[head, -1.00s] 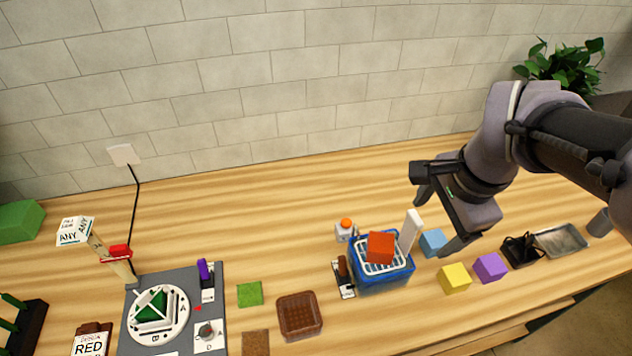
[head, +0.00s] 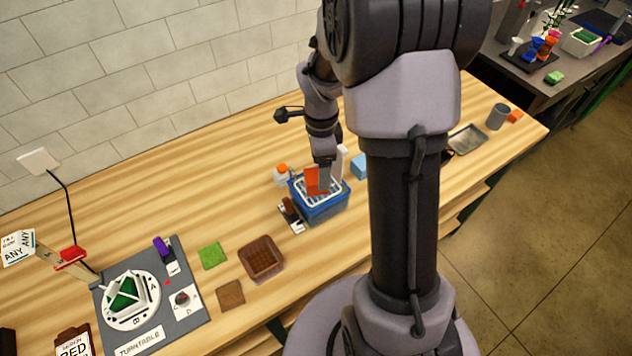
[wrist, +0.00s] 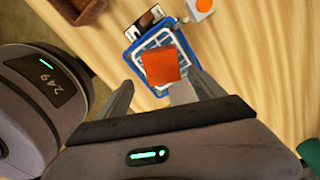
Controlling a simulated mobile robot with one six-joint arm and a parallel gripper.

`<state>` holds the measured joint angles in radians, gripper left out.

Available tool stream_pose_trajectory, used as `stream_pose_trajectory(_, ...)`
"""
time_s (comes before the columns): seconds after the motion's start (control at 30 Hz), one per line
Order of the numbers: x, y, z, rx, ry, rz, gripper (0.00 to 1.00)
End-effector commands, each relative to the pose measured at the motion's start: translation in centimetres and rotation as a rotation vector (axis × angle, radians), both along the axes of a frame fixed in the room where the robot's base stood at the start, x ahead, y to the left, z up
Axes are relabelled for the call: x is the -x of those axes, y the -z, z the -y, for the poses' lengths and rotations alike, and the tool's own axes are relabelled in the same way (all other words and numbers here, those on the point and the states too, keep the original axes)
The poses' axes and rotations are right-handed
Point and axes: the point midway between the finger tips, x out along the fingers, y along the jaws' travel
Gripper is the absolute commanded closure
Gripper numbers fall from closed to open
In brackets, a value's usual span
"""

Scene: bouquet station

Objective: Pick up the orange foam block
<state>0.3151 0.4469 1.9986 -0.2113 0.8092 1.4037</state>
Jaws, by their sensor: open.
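An orange-red foam block (head: 312,180) sits on the white grid on top of a blue basket (head: 324,208). In the wrist view, the block (wrist: 161,66) is centred between my fingers, with the basket (wrist: 137,62) below it. My gripper (head: 323,178) is over the basket, and one finger partly covers the block in the head view. In the wrist view, my gripper (wrist: 160,88) is open, with its fingers apart to either side of the block. I cannot tell whether a finger touches it.
A white upright piece (head: 341,160) stands by the basket's back edge, close to my gripper. A brown tray (head: 261,258) is front left. A small orange item (head: 514,115) lies far right.

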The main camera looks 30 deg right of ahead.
Motion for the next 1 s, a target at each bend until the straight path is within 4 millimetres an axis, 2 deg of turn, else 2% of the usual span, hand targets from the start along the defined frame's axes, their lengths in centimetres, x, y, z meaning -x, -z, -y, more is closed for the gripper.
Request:
stream_pose_trajectory(0.1, -0.6, 2.5, -0.5, -0.001, -0.001, -0.004, 0.22)
stream_pose_trajectory(0.2, -0.7, 4.2, -0.5, -0.001, -0.001, -0.003, 0.22)
stream_pose_trajectory(0.3, -0.7, 4.9, -0.5, -0.001, 0.000, -0.002, 0.22)
stream_pose_trajectory(0.47, -0.7, 4.8, -0.5, 0.000, 0.000, -0.001, 0.22)
stream_pose_trajectory(0.57, -0.7, 4.8, -0.5, 0.000, 0.000, -0.001, 0.38)
stream_pose_trajectory(0.83, -0.7, 4.8, -0.5, 0.000, 0.000, 0.000, 0.91)
stream_pose_trajectory(0.9, -0.7, 4.8, -0.5, 0.000, 0.000, 0.000, 1.00)
stream_pose_trajectory(1.0, -0.7, 4.8, -0.5, 0.000, 0.000, 0.000, 1.00)
